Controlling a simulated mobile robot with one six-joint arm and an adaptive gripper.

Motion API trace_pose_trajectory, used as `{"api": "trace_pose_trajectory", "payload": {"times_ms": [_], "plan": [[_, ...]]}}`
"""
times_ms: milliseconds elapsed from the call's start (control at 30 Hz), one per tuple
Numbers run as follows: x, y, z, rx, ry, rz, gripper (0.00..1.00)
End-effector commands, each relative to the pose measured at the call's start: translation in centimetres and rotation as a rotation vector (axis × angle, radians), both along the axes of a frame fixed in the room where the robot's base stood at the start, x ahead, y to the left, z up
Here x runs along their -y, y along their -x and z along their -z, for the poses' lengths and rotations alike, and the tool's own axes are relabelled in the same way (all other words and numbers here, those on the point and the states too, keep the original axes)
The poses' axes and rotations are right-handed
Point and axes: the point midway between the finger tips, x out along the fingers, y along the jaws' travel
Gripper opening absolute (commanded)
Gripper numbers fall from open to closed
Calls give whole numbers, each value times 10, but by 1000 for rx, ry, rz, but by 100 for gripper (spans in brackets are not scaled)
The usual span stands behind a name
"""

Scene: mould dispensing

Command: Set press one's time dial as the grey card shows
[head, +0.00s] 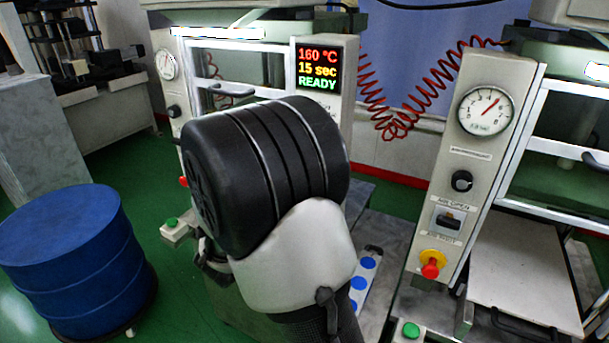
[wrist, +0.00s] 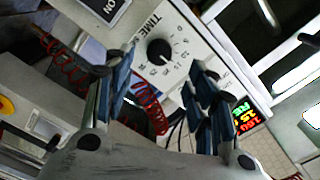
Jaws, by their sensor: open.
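The time dial (wrist: 160,52) is a round black knob on a pale panel marked TIME, with numbers around it, in the upper middle of the wrist view. Its setting is too small to read surely. My gripper (wrist: 159,75) is open and empty, with its fingers on either side of the dial's line of sight; I cannot tell the gap to the knob. In the head view my arm hides the gripper and the dial. A press display (head: 318,69) reads 160 °C, 15 sec, READY; it also shows in the wrist view (wrist: 243,116). I cannot make out the grey card.
A second press panel (head: 462,160) with a gauge, a black knob, a switch and a red button stands at the right. A blue drum (head: 75,255) stands at the left. Red coiled hoses (head: 400,122) hang between the presses. Open green floor lies around the drum.

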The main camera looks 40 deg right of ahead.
Motion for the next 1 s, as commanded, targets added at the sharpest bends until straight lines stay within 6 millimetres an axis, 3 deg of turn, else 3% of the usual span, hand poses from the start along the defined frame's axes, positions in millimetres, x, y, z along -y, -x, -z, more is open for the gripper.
{"api": "trace_pose_trajectory", "payload": {"times_ms": [133, 300, 867, 1000], "plan": [[-25, 9, 0, -1, 0, -4, 51], [-37, 15, 0, 0, 1, 0, 51], [-38, 16, 0, 0, 0, 1, 51], [-43, 7, -3, -9, -32, -55, 51]]}}
